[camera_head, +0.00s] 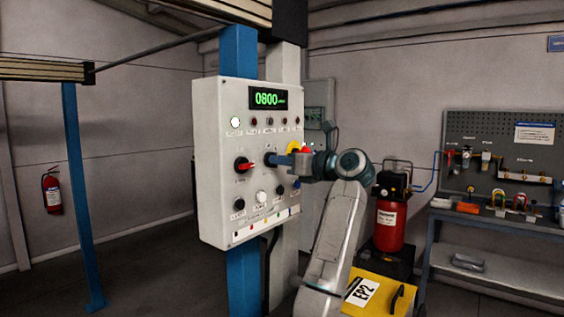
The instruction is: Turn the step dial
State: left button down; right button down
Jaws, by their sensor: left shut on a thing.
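A light grey control box (226,209) hangs on a blue post. Its green display (268,98) reads 0800. A black dial with a red pointer (243,165) sits at the left of the middle row. My left gripper (274,159) is at the middle of the panel face, shut on a dark dial (268,158) to the right of the red-pointer dial. The fingers and wrist cover most of that dial, and its label is too small to read. A red button on a yellow plate (293,147) is partly hidden behind the gripper. My right gripper is not in view.
Small lamps line the panel below the display. Several buttons and knobs, including a white button (261,196), sit below the gripper. A red tank (390,224), a yellow case (372,290) and a workbench (495,225) stand to the right.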

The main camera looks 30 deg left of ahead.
pick_arm(q)
jog(key=shift+w+m+p, duration=0.15)
jog(key=shift+m+p, duration=1.2)
jog(key=shift+m, duration=7.05)
jog(key=shift+f, duration=0.1)
jog(key=c, duration=1.5)
grip_release()
jog(key=shift+c, duration=0.2)
jog(key=shift+o, duration=0.3)
jog(key=shift+w+d, duration=0.1)
jog(key=shift+f, duration=0.1)
